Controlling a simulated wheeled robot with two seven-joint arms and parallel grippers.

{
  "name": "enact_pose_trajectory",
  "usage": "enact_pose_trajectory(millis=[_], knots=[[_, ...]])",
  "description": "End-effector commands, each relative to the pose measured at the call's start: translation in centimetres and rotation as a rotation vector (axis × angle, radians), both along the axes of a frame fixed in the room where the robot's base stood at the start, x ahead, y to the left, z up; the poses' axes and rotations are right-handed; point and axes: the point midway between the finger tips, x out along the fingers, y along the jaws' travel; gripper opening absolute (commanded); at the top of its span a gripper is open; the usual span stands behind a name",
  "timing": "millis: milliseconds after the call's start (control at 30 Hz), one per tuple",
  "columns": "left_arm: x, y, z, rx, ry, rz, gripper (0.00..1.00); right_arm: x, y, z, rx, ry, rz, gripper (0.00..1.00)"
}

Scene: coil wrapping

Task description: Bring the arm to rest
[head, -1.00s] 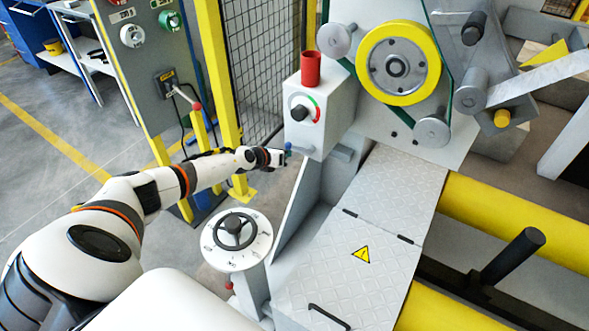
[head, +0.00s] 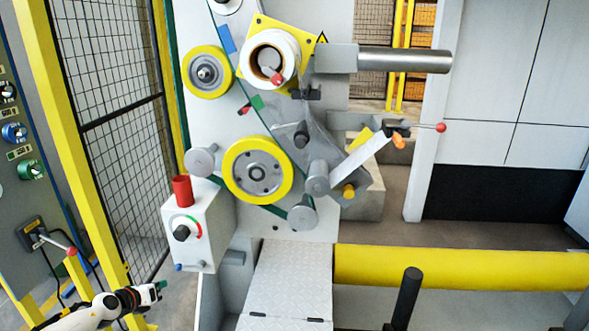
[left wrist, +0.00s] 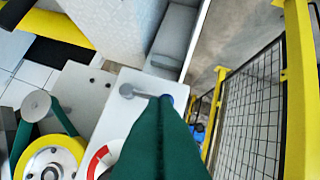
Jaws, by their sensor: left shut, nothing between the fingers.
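My left gripper (head: 161,286) is at the lower left of the head view, at the end of my white arm. Its green fingers are shut and hold nothing. The tip is just below and left of the grey control box (head: 190,228), which has a red cylinder on top, a black knob and a blue button (head: 179,267) low down. In the left wrist view the shut green fingers (left wrist: 165,112) fill the lower middle, in front of the box (left wrist: 128,112). I cannot tell whether they touch it. Most of my left arm is out of frame. My right gripper is not in view.
The wrapping machine with yellow rollers (head: 258,171) stands behind the box. A mesh fence (head: 112,130) with yellow posts and a switch panel (head: 22,205) are at the left. A yellow bar (head: 460,268) runs along the right. Floor shows between fence and machine.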

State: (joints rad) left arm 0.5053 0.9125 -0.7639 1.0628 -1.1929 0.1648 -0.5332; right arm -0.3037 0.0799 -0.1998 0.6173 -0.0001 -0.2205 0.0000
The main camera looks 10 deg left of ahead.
Motion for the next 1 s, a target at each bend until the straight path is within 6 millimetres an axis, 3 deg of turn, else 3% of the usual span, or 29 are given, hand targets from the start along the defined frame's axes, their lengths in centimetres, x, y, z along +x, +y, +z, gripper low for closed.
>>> enact_pose_trajectory(millis=[133,200,300,400,533,700,1000], knots=[[-0.3,-6.7,-0.8,-0.211,-0.073,0.057,0.00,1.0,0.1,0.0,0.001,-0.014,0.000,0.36],[-1.3,-11.6,-0.9,-0.420,-0.124,0.148,0.00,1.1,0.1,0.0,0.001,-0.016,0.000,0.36],[-4.6,-17.5,-0.7,-0.797,-0.161,0.392,0.00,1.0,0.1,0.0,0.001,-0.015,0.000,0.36],[-9.5,-20.5,-0.9,-1.136,-0.129,0.704,0.00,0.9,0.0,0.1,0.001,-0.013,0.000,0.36],[-17.1,-22.6,-1.7,-1.456,-0.017,1.141,0.00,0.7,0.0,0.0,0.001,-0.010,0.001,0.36],[-24.7,-24.3,-2.0,-1.631,0.126,1.532,0.00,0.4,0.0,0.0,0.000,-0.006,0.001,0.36],[-33.4,-26.3,-0.7,-1.718,0.310,1.936,0.00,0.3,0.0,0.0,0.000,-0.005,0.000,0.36]])
